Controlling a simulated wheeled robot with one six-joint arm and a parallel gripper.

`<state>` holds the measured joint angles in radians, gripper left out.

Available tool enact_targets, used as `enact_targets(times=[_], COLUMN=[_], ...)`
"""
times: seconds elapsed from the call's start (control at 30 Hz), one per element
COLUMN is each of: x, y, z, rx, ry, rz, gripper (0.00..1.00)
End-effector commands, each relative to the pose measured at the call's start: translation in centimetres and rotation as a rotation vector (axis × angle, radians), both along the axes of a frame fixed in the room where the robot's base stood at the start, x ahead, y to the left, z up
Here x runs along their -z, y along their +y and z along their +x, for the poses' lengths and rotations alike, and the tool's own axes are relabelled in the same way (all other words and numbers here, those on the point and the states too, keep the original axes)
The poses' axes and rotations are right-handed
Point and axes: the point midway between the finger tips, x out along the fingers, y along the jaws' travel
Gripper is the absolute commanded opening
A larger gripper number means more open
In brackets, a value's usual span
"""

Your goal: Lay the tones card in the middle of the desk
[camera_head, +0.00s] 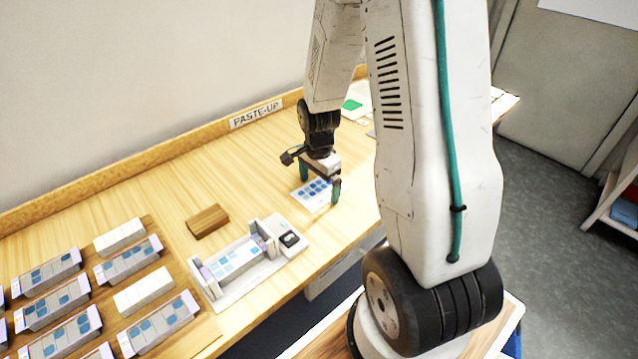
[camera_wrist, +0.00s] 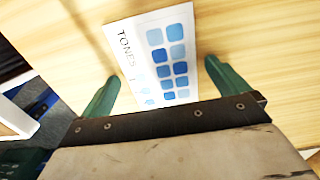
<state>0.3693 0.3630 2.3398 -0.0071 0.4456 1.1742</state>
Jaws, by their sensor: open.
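The tones card (camera_head: 311,197) is white with blue rounded squares and lies on the pale wooden desk (camera_head: 262,176). In the wrist view the card (camera_wrist: 137,58) shows the word TONES and rows of blue squares in several shades. My gripper (camera_head: 320,182) is over the card with its green fingers open. In the wrist view my gripper (camera_wrist: 161,71) has one finger on each side of the card, with a gap to each edge. The card's near end is hidden behind the gripper's body.
A white device (camera_head: 236,264) holding another blue-squared card stands left of my gripper, with a brown wooden block (camera_head: 207,221) behind it. Several card holders stand on a brown board (camera_head: 150,232) at the far left. A PASTE-UP label (camera_head: 256,113) marks the back ledge. Bare desk lies between block and gripper.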

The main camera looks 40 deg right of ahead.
Motion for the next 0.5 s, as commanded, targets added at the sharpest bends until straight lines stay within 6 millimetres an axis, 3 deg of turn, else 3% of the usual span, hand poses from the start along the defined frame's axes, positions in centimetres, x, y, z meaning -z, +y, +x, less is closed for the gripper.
enact_targets(times=[0.17, 0.5], x=[-0.8, -7.6], y=[0.0, 0.0], z=[0.0, 0.1], rx=[0.0, 0.0], ry=[-0.002, -0.006], rz=[-0.001, -0.002], gripper=[1.0, 1.0])
